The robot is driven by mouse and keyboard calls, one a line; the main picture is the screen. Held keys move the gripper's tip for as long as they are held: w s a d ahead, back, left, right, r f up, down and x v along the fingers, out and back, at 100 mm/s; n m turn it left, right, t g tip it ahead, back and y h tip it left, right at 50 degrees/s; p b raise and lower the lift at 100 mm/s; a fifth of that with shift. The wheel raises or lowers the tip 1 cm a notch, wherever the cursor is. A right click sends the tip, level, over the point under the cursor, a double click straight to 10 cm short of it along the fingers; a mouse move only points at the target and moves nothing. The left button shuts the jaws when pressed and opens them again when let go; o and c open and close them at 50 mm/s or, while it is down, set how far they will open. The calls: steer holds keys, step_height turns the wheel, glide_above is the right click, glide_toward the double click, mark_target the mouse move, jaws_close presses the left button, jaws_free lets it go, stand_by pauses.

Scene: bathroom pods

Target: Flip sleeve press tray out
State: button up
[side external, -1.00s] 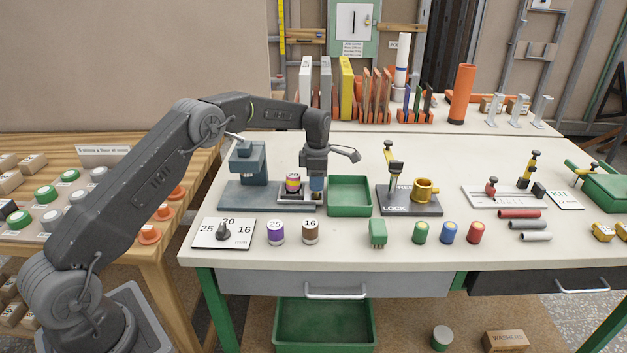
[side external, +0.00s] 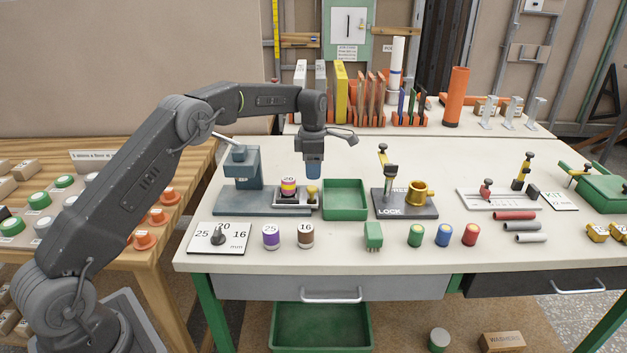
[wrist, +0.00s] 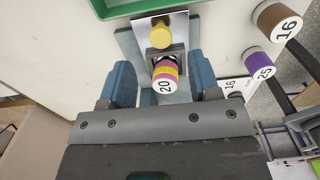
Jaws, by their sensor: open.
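The blue-grey sleeve press (side external: 241,168) stands on its base plate at the left of the bench. Its small grey tray (side external: 300,204) sits out to the right of the press head. In the wrist view the sleeve (wrist: 167,72) and knob (wrist: 160,36) show between and beyond the blue fingers (wrist: 160,66).
A green bin (side external: 345,186) stands just right of the tray. The dial card (side external: 219,238), purple 25 cylinder (side external: 271,237) and brown 16 cylinder (side external: 305,236) are in front. A LOCK fixture (side external: 405,207) with a gold cup is further right.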

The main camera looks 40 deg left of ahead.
step_height(320, 180, up, 8)
stand_by(0.5)
